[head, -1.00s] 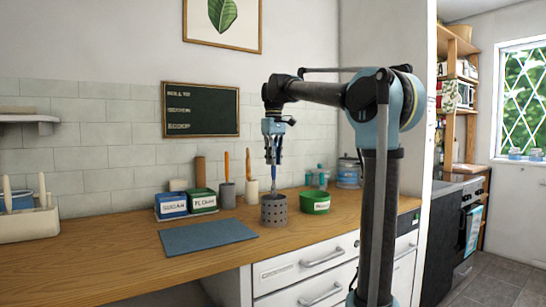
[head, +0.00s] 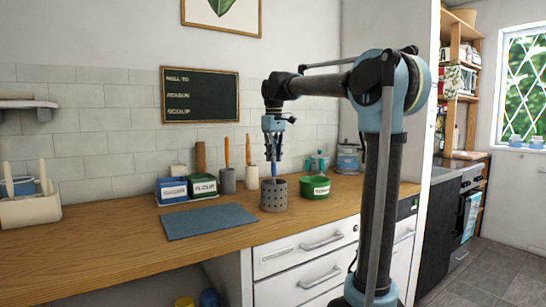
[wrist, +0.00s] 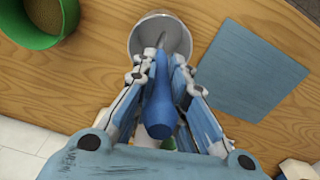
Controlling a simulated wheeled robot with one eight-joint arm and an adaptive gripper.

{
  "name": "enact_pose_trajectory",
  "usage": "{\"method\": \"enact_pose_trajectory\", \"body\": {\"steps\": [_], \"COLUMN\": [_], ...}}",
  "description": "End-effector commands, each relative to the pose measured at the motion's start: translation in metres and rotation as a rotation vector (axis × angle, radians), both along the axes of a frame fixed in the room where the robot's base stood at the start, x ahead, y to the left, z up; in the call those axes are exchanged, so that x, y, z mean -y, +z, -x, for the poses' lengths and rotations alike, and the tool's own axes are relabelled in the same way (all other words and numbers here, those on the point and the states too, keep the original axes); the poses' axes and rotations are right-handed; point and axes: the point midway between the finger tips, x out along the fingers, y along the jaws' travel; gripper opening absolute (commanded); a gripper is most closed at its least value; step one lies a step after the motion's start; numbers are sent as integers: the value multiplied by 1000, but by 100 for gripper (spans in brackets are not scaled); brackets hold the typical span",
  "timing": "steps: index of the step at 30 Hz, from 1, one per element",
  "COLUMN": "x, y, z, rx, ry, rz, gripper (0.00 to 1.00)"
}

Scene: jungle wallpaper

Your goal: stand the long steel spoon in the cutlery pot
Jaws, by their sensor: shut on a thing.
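The long steel spoon (wrist: 163,88) has a thick blue handle and a thin grey metal shaft. My gripper (head: 273,150) is shut on the blue handle and holds the spoon roughly upright, with the shaft pointing down. The cutlery pot (head: 273,196) is a grey perforated cylinder on the counter, directly below my gripper. In the wrist view the pot's round mouth (wrist: 184,38) lies beyond the fingertips, and the shaft's far end overlaps it. In the head view the spoon's lower part reaches the pot's rim and seems to pass inside. The spoon's bowl is hidden.
A green bowl (head: 315,190) stands close to the pot's right. A blue mat (head: 208,222) lies to its left. Labelled tins (head: 172,190) and two holders with orange-handled tools (head: 227,180) stand behind. A cream caddy (head: 30,210) is far left. The wooden counter front is clear.

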Motion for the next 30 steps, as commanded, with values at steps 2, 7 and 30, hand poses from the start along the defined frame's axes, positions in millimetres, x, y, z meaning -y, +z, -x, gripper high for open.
{"method": "enact_pose_trajectory", "body": {"steps": [2, 7, 30], "x": [0, 0, 0], "y": [0, 0, 50], "z": [0, 0, 0], "rx": [0, 0, 0], "ry": [0, 0, 0], "rz": [0, 0, 0], "gripper": [0, 29, 36]}}
